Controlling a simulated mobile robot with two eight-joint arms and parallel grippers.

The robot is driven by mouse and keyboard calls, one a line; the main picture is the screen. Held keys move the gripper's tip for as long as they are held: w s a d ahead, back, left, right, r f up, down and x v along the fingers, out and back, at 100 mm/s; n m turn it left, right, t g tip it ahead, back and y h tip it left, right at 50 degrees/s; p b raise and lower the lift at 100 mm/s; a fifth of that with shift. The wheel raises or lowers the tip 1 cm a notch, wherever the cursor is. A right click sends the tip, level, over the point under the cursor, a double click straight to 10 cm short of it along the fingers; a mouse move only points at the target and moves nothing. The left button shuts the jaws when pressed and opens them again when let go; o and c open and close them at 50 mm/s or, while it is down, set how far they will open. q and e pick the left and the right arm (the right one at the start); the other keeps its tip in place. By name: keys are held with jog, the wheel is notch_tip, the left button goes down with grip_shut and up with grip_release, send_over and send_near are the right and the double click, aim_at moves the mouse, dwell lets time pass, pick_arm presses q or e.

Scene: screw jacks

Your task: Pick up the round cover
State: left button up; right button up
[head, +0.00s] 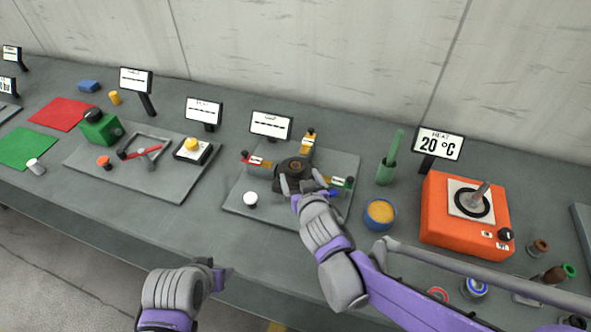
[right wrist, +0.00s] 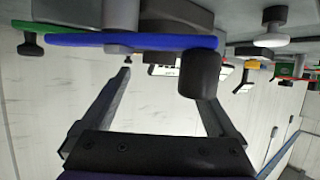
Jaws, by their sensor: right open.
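A dark round piece with a hole in its middle (head: 294,169) sits at the centre of a station with red, yellow, green and blue arms; it may be the round cover, but I cannot tell for sure. My right gripper (head: 301,185) is open at the near side of this piece, above the blue arm. In the right wrist view, tilted upside down, a black knob (right wrist: 199,73) on a blue bar (right wrist: 130,42) shows near the open fingers. Nothing is held in it. My left gripper (head: 221,272) hangs in front of the table edge; its jaws are unclear.
The station's grey plate (head: 338,160) also bears a white knob (head: 250,199). A plate with a green block (head: 98,128) lies left.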

aim_at(296, 168)
jog(key=x, duration=0.5)
jog(key=shift+w, duration=0.1)
jog(key=shift+d, duration=0.1)
grip_shut()
dwell(0.3)
